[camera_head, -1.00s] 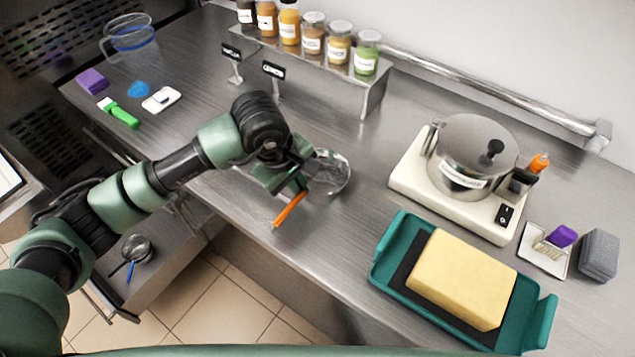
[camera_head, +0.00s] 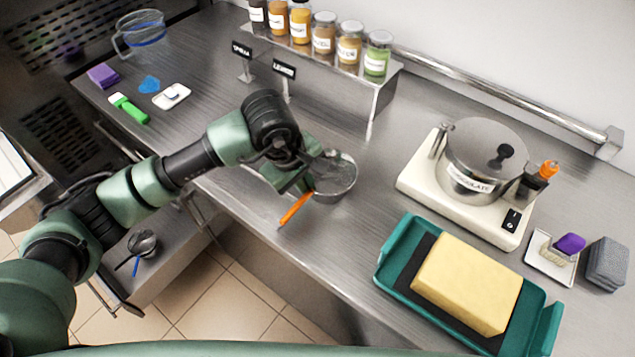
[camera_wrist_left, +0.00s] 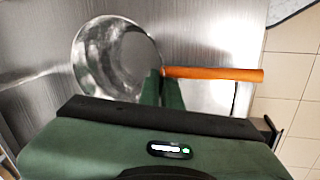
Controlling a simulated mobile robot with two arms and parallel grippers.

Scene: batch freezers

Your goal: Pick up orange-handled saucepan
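The orange-handled saucepan (camera_head: 340,188) is a round metal pan at the front edge of the steel counter. Its orange handle (camera_head: 294,211) points toward the near edge. My left gripper (camera_head: 303,186) is at the inner end of the handle. In the left wrist view, the pan (camera_wrist_left: 92,62) is at upper left and the handle (camera_wrist_left: 215,74) extends right. My green fingertips (camera_wrist_left: 163,76) are close together at the handle's base and look shut on it. The exact contact is partly hidden. I cannot tell whether the pan is clear of the counter. My right gripper is not in view.
A white machine with a lidded pot (camera_head: 478,160) stands right of the pan. A teal tray (camera_head: 392,270) with a yellow block is at front right. A jar shelf (camera_head: 385,85) is behind. A blue-handled pan (camera_head: 143,243) lies lower left. Counter between pan and machine is clear.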

